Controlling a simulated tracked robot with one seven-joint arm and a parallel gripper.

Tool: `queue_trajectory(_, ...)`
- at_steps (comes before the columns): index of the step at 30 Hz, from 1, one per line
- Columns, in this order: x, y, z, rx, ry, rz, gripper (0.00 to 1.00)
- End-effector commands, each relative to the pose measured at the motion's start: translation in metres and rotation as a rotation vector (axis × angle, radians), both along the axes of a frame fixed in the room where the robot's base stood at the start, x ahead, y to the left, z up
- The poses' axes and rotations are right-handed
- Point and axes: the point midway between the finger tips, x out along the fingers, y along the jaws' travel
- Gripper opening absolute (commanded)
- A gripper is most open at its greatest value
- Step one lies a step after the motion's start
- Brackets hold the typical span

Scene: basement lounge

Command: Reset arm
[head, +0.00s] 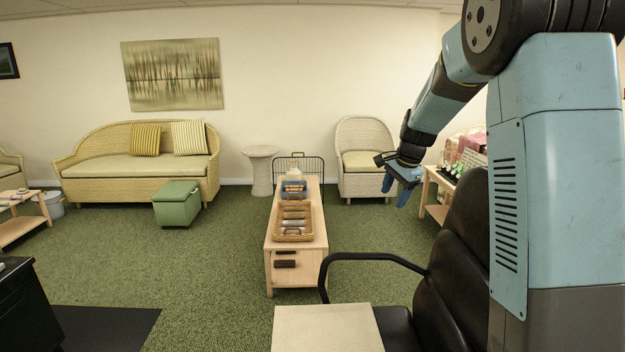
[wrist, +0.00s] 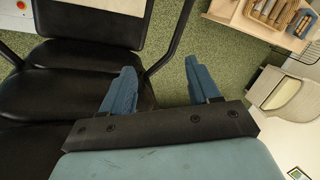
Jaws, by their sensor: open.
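My gripper (head: 396,187) hangs in the air at the end of my blue arm, right of the middle in the head view, with its fingers pointing down. In the wrist view my gripper (wrist: 160,90) has its two blue fingers spread wide apart. The gripper is open and empty.
A black armchair (head: 455,265) stands close, below my arm. A low wooden table (head: 312,250) with a wicker basket (head: 280,232) stands mid-floor. A wicker chair (head: 350,135), a green box (head: 177,207) and a wicker sofa (head: 100,165) are farther back. Carpet (head: 190,265) left of the table is clear.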

Motion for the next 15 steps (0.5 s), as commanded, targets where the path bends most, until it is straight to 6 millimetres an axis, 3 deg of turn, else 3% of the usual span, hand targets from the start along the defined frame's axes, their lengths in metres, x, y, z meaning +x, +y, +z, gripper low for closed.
queue_trajectory(6,-0.061,-0.001,0.044,-0.029,-0.052,0.155,0.61)
queue_trajectory(15,-0.147,-0.001,0.083,-0.104,-0.122,0.37,0.61)
